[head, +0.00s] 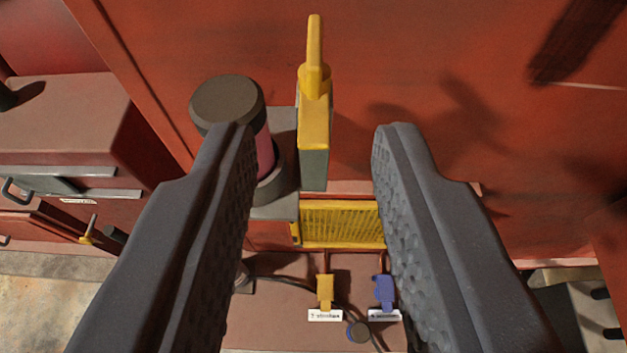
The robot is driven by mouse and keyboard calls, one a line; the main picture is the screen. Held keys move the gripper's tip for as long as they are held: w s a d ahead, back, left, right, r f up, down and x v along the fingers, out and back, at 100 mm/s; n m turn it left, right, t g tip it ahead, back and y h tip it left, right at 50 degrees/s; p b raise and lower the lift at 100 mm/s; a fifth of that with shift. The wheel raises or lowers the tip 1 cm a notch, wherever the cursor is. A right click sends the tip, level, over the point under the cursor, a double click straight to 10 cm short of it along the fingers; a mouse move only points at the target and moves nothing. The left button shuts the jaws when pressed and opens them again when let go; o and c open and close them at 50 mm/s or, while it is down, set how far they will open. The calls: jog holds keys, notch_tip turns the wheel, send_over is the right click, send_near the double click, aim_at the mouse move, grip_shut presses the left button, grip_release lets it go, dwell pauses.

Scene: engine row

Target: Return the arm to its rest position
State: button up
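My gripper (312,140) fills the front of the head view with two dark, textured fingers. The fingers are wide apart. Beyond them, in the gap, a yellow handle (314,60) stands up from a yellow and grey block (314,145). The block lies nearer the left finger, and neither finger appears closed on it. A dark-capped cylinder (228,102) with a reddish body is partly hidden behind the left finger. My arm behind the gripper is not in view.
A large red panel (400,60) spans the back. A yellow grille (342,223) lies below the block. Lower down are a yellow valve (325,291) and a blue valve (384,291) with white labels, a dark knob (358,332) and cables. A red cabinet (60,120) stands left.

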jog(key=s+f+t+b, duration=0.1)
jog(key=s+f+b, duration=0.5)
jog(key=f, duration=0.3)
jog(key=s+f+b, duration=0.6)
jog(key=f, duration=0.4)
jog(key=shift+t, duration=0.4)
